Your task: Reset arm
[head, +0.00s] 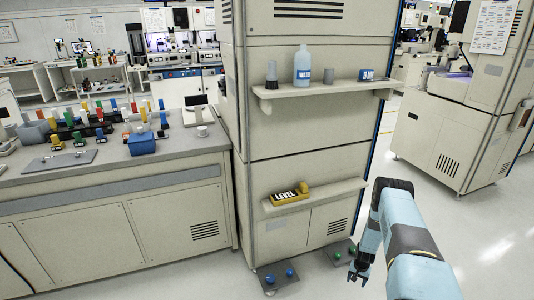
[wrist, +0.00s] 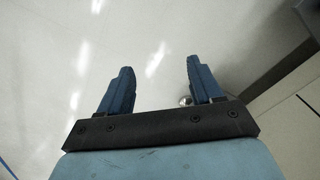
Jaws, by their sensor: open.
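My gripper (head: 358,275) hangs low at the end of my light-blue arm, in front of the lower right side of the beige cabinet (head: 300,140) in the head view. In the wrist view my gripper (wrist: 158,85) shows two dark-blue fingers standing well apart. Nothing is between them. Beyond the fingers is the pale glossy floor (wrist: 60,60). The arm is bent, with its elbow raised at the right of the head view.
A cluttered bench (head: 110,170) stands left. Floor at right is clear.

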